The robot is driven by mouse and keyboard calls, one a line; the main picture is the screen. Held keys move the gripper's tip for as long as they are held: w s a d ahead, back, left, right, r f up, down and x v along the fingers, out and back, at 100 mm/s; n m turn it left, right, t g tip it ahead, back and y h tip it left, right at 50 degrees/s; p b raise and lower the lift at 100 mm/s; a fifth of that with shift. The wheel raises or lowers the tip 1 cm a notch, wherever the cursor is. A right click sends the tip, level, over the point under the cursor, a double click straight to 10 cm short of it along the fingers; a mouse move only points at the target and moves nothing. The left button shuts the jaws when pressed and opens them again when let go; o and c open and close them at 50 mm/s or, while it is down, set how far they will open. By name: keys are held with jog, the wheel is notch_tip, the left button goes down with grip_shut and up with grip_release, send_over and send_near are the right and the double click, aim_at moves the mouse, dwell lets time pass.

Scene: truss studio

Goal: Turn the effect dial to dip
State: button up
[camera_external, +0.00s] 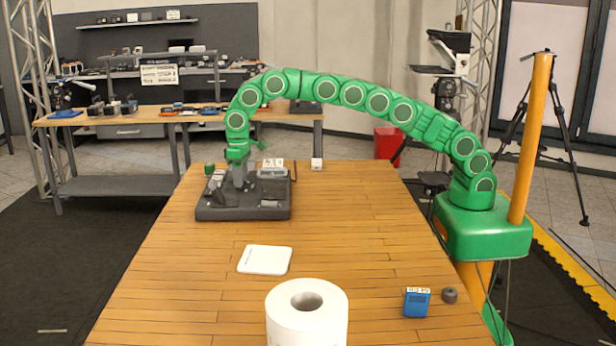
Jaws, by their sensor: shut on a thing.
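A dark grey control panel (270,212) sits at the far left of the wooden table, with raised parts and a pale labelled block (272,164) at its back. My green arm arches over the table from the right, and my gripper (239,182) points down onto the left part of the panel. The gripper is shut on a small part of the panel, in the place where a dial would be. The dial itself is hidden by the fingers, and its setting and markings are too small to read.
On the table (330,240) lie a white square pad (265,260), a white paper roll (307,318), a blue box (417,302), a small grey knob-like piece (449,296) and a small white block (316,164). A green piece (209,169) stands by the panel. The table's right middle is clear.

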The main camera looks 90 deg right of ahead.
dwell(0.3)
jog(key=o, duration=1)
jog(key=shift+o, duration=0.2)
jog(key=shift+r, duration=3.9)
